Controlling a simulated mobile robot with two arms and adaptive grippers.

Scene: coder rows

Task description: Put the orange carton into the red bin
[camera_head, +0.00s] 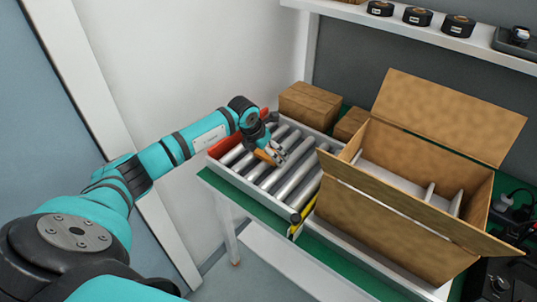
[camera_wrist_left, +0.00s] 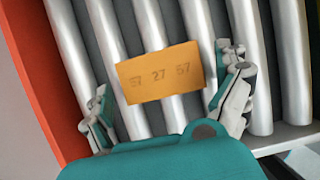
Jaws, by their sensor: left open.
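The orange carton (camera_wrist_left: 160,76), printed with dark digits, lies on the metal rollers in the left wrist view. My left gripper (camera_wrist_left: 163,84) is open, with one finger on each side of the carton and visible gaps to it. In the head view the carton (camera_head: 265,156) is a small orange patch, partly hidden by the left gripper (camera_head: 271,151). A red panel (camera_head: 225,146) stands at the left end of the rollers, and it also shows in the left wrist view (camera_wrist_left: 35,85). I cannot tell whether it belongs to the red bin. My right gripper is out of view.
The roller conveyor (camera_head: 291,183) sits on a green-topped table. A large open cardboard box (camera_head: 395,220) stands to its right, flaps out. A closed brown box (camera_head: 309,104) is behind the rollers. A shelf (camera_head: 455,40) with black rolls runs above.

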